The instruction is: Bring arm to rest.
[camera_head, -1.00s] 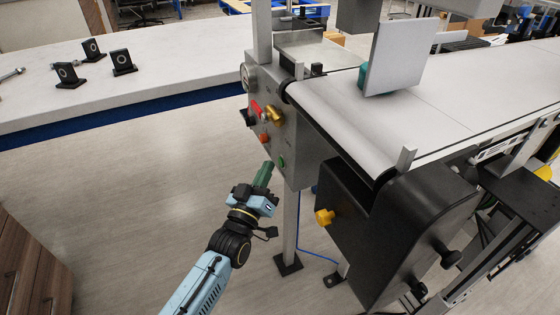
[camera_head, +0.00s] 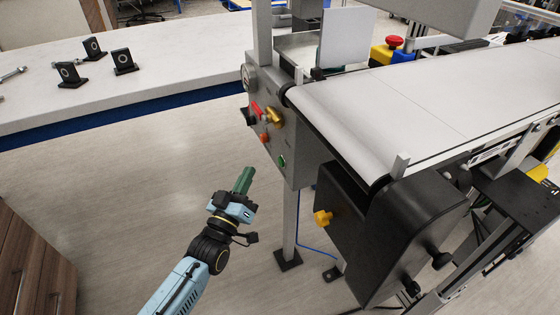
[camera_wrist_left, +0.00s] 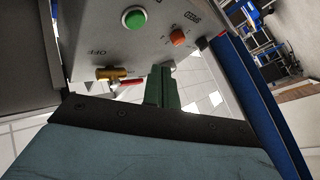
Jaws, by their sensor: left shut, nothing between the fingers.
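My left arm comes in from the bottom of the head view. Its left gripper (camera_head: 243,179) has green fingers that are shut with nothing between them. It is in the air over the floor, left of and below the grey control box (camera_head: 304,150) of the conveyor, apart from it. In the left wrist view the green fingers (camera_wrist_left: 162,86) are together, and the control box shows above them with a green button (camera_wrist_left: 134,18), an orange-red knob (camera_wrist_left: 177,37) and a brass-coloured part (camera_wrist_left: 112,73). My right gripper is not in view.
The conveyor belt (camera_head: 400,105) runs to the right, with a black housing (camera_head: 385,235) under its near end. A pale bench (camera_head: 150,80) with several black blocks is at the left. Floor lies open below.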

